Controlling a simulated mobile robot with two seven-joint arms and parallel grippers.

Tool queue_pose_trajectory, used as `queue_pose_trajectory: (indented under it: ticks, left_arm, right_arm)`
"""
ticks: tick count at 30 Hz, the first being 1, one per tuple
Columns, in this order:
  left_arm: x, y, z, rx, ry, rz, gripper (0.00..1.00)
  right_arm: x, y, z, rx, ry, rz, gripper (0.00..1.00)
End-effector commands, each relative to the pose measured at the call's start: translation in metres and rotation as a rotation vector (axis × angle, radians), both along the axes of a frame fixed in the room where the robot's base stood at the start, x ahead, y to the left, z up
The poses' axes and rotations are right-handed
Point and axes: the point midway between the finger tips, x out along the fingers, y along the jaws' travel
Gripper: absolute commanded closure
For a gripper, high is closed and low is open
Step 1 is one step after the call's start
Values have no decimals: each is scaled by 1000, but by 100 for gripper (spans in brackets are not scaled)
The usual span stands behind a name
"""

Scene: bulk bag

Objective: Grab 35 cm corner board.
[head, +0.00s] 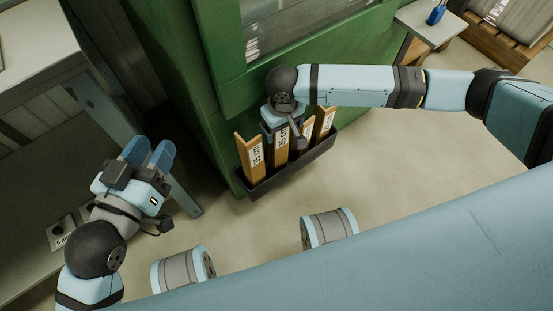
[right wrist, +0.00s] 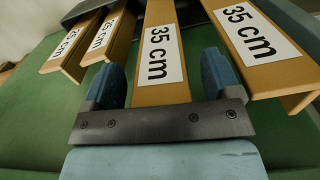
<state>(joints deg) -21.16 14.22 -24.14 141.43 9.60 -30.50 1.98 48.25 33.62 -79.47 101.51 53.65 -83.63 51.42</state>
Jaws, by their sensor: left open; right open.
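Several brown corner boards with white labels stand in a black bin (head: 290,170) against the green cabinet. In the right wrist view, a 35 cm board (right wrist: 160,55) lies between the open fingers of my right gripper (right wrist: 163,85), with a gap beside each finger. Another 35 cm board (right wrist: 258,45) is to its right, also visible in the head view (head: 250,158). Two 25 cm boards (right wrist: 70,45) (right wrist: 106,38) are at the left. In the head view my right gripper (head: 283,125) partly hides the boards. My left gripper (head: 149,152) is open and empty.
The green cabinet (head: 190,60) rises behind the bin. A workbench (head: 40,50) stands at the left, near my left arm. A small table (head: 430,25) with a blue object (head: 436,15) and a wooden pallet (head: 505,40) are at the top right. The floor right of the bin is clear.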

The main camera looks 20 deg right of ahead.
Motion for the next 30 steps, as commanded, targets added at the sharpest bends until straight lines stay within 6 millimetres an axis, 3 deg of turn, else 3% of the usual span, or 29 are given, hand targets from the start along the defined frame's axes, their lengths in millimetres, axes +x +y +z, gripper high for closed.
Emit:
queue_pose_trajectory:
  ticks: [4,5,15,23,30]
  left_arm:
    - [0,0,1,0,0,0,57]
    - [0,0,1,0,0,0,57]
    - [0,0,1,-1,-1,-1,57]
    - [0,0,2,-2,0,-1,57]
    - [-4,-3,11,-34,51,-6,57]
  right_arm:
    - [0,0,1,0,0,0,17]
    - [0,0,1,0,0,0,22]
    - [0,0,1,1,-1,0,96]
    - [0,0,2,1,0,0,96]
    - [-4,-1,15,2,1,-1,96]
